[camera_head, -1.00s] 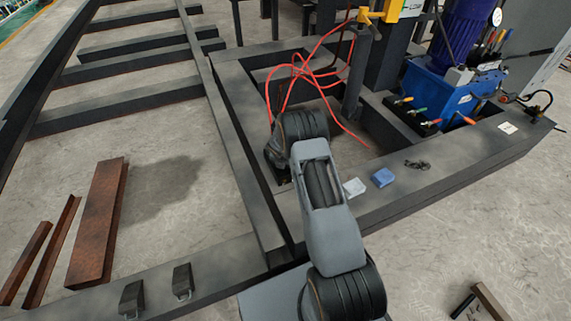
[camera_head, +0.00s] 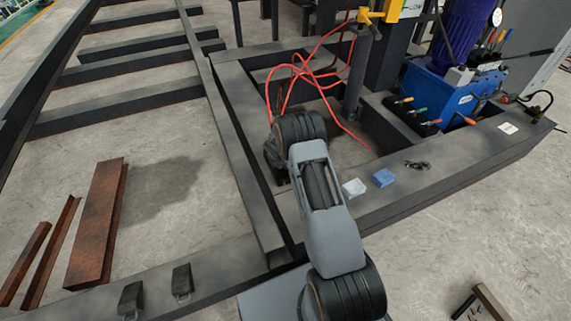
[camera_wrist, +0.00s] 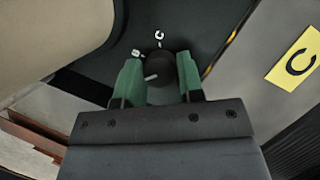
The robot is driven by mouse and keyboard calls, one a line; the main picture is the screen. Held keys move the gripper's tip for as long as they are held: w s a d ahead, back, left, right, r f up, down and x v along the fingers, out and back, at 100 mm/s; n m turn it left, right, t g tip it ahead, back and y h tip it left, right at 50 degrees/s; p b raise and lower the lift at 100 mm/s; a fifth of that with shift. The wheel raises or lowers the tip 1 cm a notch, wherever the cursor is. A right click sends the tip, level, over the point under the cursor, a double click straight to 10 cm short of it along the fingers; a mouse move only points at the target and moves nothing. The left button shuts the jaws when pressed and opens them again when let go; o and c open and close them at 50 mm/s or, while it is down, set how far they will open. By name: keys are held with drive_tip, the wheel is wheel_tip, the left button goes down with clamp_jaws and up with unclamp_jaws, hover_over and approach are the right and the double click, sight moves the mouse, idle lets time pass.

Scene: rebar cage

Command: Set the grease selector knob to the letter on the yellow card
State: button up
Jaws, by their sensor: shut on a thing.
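The dark round selector knob (camera_wrist: 164,66) sits on a dark panel (camera_wrist: 225,22) in the wrist view. My gripper (camera_wrist: 159,61) has its two green fingers on either side of the knob and is shut on it. A pale pointer mark on the knob points left and slightly down. A white letter C (camera_wrist: 159,35) stands above the knob; a smaller white letter, perhaps B, (camera_wrist: 138,53) is at its upper left. The yellow card (camera_wrist: 296,60) at the right bears a black C, tilted. In the head view my arm hides the knob and gripper.
Red hoses (camera_head: 300,72) loop behind my arm. A blue pump unit (camera_head: 455,92) stands at the right. A blue block (camera_head: 383,178) and a pale block (camera_head: 354,187) lie on the dark frame beam (camera_head: 440,176). Rusty steel pieces (camera_head: 97,225) lie on the floor at left.

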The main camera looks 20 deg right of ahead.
drive_tip(key=shift+m, duration=0.6)
drive_tip(key=o, duration=0.9)
drive_tip(key=p+v, duration=0.5)
drive_tip(key=v, duration=0.8)
drive_tip(key=shift+a+r, duration=0.25)
drive_tip(key=shift+r, duration=0.1)
drive_tip(key=shift+w, duration=0.15)
